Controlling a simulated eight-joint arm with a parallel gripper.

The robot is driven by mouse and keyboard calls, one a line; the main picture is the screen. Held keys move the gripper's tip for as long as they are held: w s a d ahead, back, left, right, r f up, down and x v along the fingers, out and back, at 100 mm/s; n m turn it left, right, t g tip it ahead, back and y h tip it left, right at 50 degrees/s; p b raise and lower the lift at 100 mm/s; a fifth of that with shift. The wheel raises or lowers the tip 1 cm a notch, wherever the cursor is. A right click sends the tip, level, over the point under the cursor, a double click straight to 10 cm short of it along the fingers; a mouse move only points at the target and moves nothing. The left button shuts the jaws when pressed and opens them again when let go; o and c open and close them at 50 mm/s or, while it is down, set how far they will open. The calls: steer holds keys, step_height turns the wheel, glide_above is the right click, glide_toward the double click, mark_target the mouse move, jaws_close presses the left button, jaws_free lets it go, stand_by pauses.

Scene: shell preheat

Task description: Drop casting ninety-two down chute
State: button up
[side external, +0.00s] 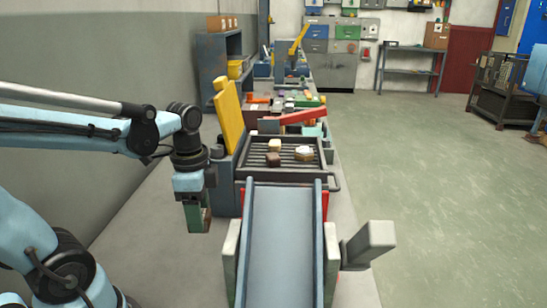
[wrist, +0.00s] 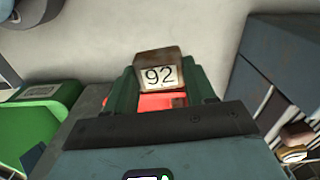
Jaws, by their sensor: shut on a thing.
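Casting ninety-two (wrist: 158,70) is a small brown block with a white label reading 92. In the wrist view it sits between the green fingers of my gripper (wrist: 160,88), which is shut on it. In the side view my gripper (side external: 196,217) hangs pointing down, left of the chute and apart from it. The casting is mostly hidden by the fingers there. The chute (side external: 279,245) is a blue-grey sloped channel with raised sides, in the lower middle of the side view. Its bed looks empty.
Beyond the chute stands a dark slatted rack (side external: 257,160) with several small blocks on it. A yellow upright panel (side external: 229,115) and a red arm (side external: 297,117) stand near it. Pale posts flank the chute, with a grey block (side external: 369,241) at right. A green bin (wrist: 30,125) shows in the wrist view.

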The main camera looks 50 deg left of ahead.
steer(key=shift+d+r, duration=0.25)
steer(key=shift+r, duration=0.05)
step_height(320, 180, up, 24)
steer(key=r, duration=0.1)
steer(key=s+d, duration=0.2)
steer(key=d, duration=2.4)
steer(key=shift+s+f, duration=0.15)
steer(key=shift+f, duration=7.35)
